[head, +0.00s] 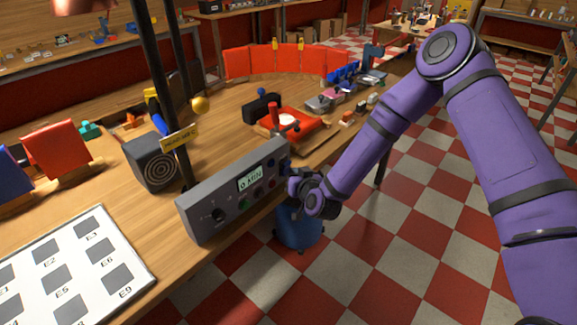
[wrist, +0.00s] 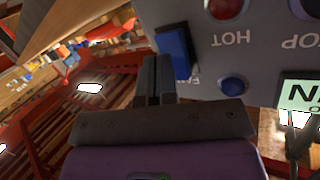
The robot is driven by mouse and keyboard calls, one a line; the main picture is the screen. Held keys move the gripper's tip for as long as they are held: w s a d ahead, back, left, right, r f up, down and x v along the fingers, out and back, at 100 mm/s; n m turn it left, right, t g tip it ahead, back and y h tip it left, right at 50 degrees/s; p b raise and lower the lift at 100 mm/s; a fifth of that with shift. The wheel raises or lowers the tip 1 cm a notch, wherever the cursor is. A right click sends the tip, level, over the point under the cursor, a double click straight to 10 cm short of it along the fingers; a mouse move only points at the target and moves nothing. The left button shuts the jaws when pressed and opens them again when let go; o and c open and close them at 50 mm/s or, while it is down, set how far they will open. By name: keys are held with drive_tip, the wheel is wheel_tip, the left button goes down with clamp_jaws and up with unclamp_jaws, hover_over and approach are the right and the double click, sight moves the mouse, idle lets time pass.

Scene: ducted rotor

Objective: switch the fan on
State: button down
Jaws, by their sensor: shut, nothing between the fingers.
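A grey control box (head: 235,192) stands on the wooden bench, with a small display reading "0 MIN". In the wrist view its face (wrist: 265,55) appears upside down, with the words HOT and part of another label. A blue rectangular switch (wrist: 173,52) sticks out beside a partly hidden label that seems to read FAN. My gripper (wrist: 153,70) is shut and empty, its fingertips close beside the blue switch; I cannot tell whether they touch it. In the head view my gripper (head: 292,184) is at the box's right end and hides part of it.
A blue round knob (wrist: 232,86) and a red one (wrist: 226,6) are near the switch. A dark box with a ringed face (head: 153,163) and a dark post (head: 165,90) stand behind the control box. A white labelled board (head: 75,265) lies at left.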

drive_tip(key=shift+w+a+r, duration=0.25)
drive_tip(key=shift+w+a, duration=0.05)
drive_tip(key=shift+a, duration=0.1)
idle(0.7)
drive_tip(key=shift+w+a+r, duration=0.25)
drive_tip(key=shift+a+r, duration=0.15)
drive_tip(key=shift+r, duration=0.15)
idle(0.7)
drive_tip(key=shift+s+d+f, duration=0.55)
drive_tip(key=shift+d+f, duration=0.2)
drive_tip(key=s+d+f, duration=0.1)
drive_tip(key=d, duration=0.1)
drive_tip(key=s+d+f, duration=0.1)
drive_tip(key=s, duration=0.1)
drive_tip(key=shift+d+f, duration=0.15)
drive_tip(key=shift+d, duration=0.25)
drive_tip(key=shift+w, duration=0.1)
idle(0.3)
